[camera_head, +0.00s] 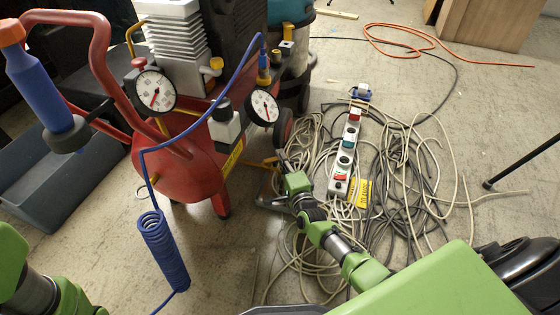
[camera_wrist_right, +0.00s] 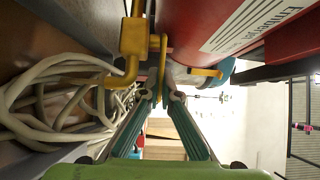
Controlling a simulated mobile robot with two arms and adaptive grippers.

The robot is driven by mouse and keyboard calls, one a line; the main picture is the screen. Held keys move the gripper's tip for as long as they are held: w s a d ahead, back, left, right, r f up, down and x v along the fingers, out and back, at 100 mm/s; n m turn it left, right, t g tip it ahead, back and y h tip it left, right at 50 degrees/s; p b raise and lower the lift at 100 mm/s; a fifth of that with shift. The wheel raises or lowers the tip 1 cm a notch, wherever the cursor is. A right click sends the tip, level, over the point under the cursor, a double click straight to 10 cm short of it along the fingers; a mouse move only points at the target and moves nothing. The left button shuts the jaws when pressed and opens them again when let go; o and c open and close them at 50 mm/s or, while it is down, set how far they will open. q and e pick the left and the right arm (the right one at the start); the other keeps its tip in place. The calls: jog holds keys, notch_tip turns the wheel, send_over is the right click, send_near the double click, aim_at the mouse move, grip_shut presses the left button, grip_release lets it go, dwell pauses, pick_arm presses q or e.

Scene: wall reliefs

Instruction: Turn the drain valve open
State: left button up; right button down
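The red compressor (camera_head: 185,160) stands at the left of the head view. Its tank fills the upper right of the right wrist view (camera_wrist_right: 215,28). A yellow drain valve (camera_wrist_right: 135,40) sits beside the tank, with a bent outlet pipe and a flat yellow lever (camera_wrist_right: 157,58). In the head view, my right gripper (camera_head: 266,186) is low beside the tank. In the right wrist view, its two teal fingers (camera_wrist_right: 166,98) converge near the lever's lower end. The tips are close together, but I cannot tell whether they touch or pinch the lever. My left gripper is out of view.
Tangled cables (camera_head: 405,165) and a white power strip (camera_head: 347,150) lie on the floor right of the compressor. Loose white cable (camera_wrist_right: 60,95) also shows near the valve outlet. A coiled blue hose (camera_head: 163,250) hangs in front of the compressor. A grey bin (camera_head: 50,190) stands at left.

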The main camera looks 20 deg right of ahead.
dwell(0.4)
jog(key=c, duration=2.3)
grip_release()
